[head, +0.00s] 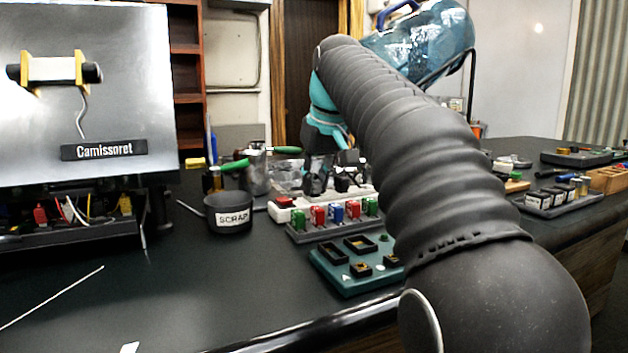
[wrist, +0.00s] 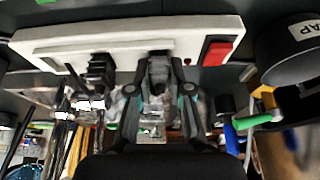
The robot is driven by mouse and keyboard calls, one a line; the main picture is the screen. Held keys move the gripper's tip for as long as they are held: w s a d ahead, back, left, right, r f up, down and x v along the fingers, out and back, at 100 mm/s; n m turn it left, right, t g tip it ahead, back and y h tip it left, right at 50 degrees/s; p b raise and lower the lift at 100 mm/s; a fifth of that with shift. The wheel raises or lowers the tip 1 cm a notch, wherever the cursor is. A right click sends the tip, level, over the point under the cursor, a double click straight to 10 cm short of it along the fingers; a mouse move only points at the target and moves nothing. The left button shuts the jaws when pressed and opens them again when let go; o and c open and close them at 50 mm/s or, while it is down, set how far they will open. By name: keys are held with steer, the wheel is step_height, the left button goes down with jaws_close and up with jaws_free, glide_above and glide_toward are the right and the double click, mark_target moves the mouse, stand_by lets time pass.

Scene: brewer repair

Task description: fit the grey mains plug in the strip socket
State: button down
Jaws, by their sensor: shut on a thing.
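My gripper (wrist: 159,68) is shut on the grey mains plug (wrist: 158,74), which shows dark grey between the fingers in the wrist view. The plug is in front of the white strip (wrist: 140,38), near its middle. I cannot tell whether its pins are in a socket. A black plug (wrist: 99,72) stands at the strip to the left of my gripper. A red switch (wrist: 216,53) is at the strip's right end. In the head view the strip's red switch (head: 285,202) shows behind the coloured blocks, and my arm and other dark parts hide much of the plug area.
A black SCRAP cup (head: 229,213) stands left of the strip. A rack of red, blue and green blocks (head: 337,213) and a green tray (head: 345,280) are in front. A metal jug (head: 257,172) stands behind. The front left bench is mostly clear.

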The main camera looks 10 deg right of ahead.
steer(key=c, duration=1)
jaws_free()
steer(key=v, duration=1.2)
steer(key=shift+w, duration=0.1)
